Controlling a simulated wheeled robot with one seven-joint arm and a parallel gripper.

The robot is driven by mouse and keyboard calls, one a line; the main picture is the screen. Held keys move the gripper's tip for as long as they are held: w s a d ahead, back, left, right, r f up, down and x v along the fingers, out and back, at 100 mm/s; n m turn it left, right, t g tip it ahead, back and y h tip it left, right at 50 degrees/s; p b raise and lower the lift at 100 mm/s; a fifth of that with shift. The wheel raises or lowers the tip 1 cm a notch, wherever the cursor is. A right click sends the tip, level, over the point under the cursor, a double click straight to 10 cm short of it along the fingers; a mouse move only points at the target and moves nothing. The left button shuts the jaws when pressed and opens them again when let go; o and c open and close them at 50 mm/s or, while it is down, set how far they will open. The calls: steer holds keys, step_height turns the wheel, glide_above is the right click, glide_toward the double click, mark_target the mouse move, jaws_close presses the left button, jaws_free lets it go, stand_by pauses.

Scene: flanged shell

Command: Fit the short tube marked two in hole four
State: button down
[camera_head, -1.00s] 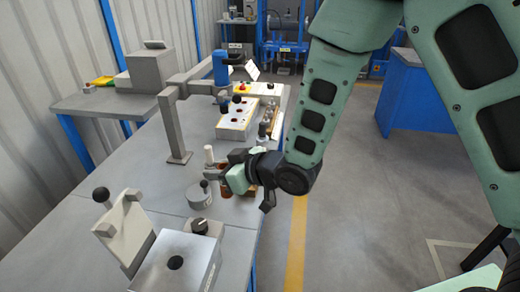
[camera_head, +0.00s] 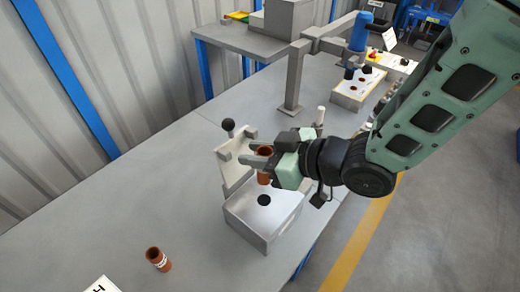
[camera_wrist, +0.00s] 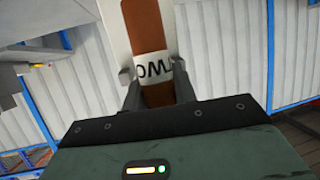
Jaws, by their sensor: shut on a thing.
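My gripper (camera_head: 262,156) is shut on a reddish-brown short tube (camera_head: 264,176), held upright. The tube also shows in the wrist view (camera_wrist: 143,25) between the fingers, with a white band whose dark letters end in "WO". A metal box (camera_head: 258,228) lies below the gripper, with a dark round spot (camera_head: 264,200) on its top that looks like a hole. The tube's lower end appears above and apart from it. The number of this hole is not readable.
A grey post (camera_head: 293,80) and a box with holes (camera_head: 360,88) stand farther back.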

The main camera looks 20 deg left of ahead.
steer(key=shift+f+b, duration=2.7)
steer(key=shift+f, duration=0.2)
steer(key=shift+f+b, duration=3.8)
steer(key=shift+f, duration=0.15)
steer(key=c, duration=1.1)
jaws_free()
steer(key=shift+o, duration=0.3)
steer(key=shift+d+f, duration=0.1)
steer(key=shift+d, duration=0.05)
